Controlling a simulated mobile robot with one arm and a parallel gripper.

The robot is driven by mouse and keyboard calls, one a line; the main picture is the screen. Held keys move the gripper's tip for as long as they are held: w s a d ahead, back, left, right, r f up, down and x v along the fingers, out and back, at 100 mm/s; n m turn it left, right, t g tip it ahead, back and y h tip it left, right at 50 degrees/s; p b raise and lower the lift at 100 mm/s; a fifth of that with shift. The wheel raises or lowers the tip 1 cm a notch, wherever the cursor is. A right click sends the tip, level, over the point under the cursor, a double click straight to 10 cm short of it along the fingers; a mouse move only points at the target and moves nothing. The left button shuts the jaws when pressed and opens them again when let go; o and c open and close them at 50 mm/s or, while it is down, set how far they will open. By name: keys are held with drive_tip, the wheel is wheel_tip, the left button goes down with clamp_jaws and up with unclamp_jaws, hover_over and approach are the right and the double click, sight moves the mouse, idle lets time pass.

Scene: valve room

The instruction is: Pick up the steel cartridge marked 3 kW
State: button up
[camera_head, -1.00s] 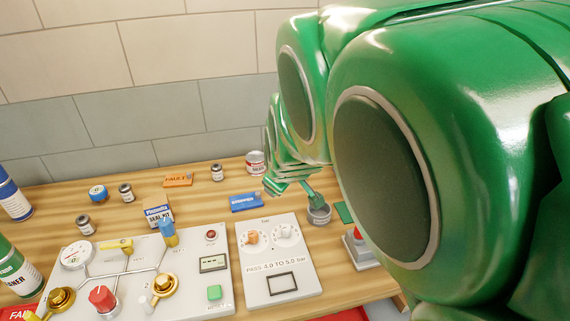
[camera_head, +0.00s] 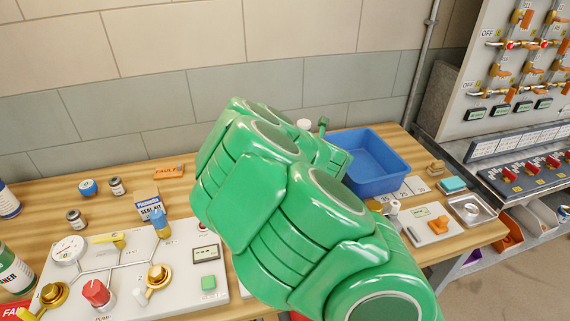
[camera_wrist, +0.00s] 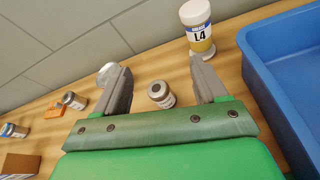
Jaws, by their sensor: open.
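In the wrist view a small steel cartridge (camera_wrist: 160,94) with a pale label stands on the bench, between my gripper's fingers as seen from the wrist; its marking cannot be read. My gripper (camera_wrist: 155,65) is open with nothing held. A second steel cartridge (camera_wrist: 74,100) stands to the left, outside the fingers. The head view shows two labelled steel cartridges, one near the back (camera_head: 117,186) and one nearer the test panel (camera_head: 75,219); I cannot read a 3 kW mark on either. My arm hides the middle of the bench there, and the fingertips cannot be made out.
A blue bin (camera_wrist: 285,70) stands right of my gripper, and a yellow grease jar marked L4 (camera_wrist: 197,30) beyond the right finger. A silver-topped can (camera_wrist: 106,72) is partly behind the left finger. A seal kit box (camera_head: 149,203) and test panel (camera_head: 130,265) are at left.

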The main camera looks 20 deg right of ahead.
drive_tip(key=a+f+n+y, duration=0.1)
drive_tip(key=f, duration=0.1)
drive_tip(key=f+n+g+y, duration=0.1)
drive_tip(key=f+n, duration=0.1)
drive_tip(key=s+a+f+n+y, duration=0.1)
drive_tip(key=f+n, duration=0.1)
drive_tip(key=shift+a+f, duration=0.35)
drive_tip(key=shift+f, duration=0.05)
drive_tip(key=shift+x, duration=0.95)
drive_tip(key=shift+w+d+r+x, duration=0.1)
drive_tip(key=shift+x, duration=0.85)
drive_tip(key=shift+w+d+r+x, duration=0.1)
drive_tip(key=shift+r+x, duration=0.05)
drive_tip(key=shift+x, duration=0.8)
drive_tip(key=shift+d+r+x, duration=0.1)
drive_tip(key=shift+x, duration=0.85)
drive_tip(key=c, duration=1.3)
drive_tip(key=shift+o, duration=0.2)
drive_tip(key=shift+r, duration=4.95)
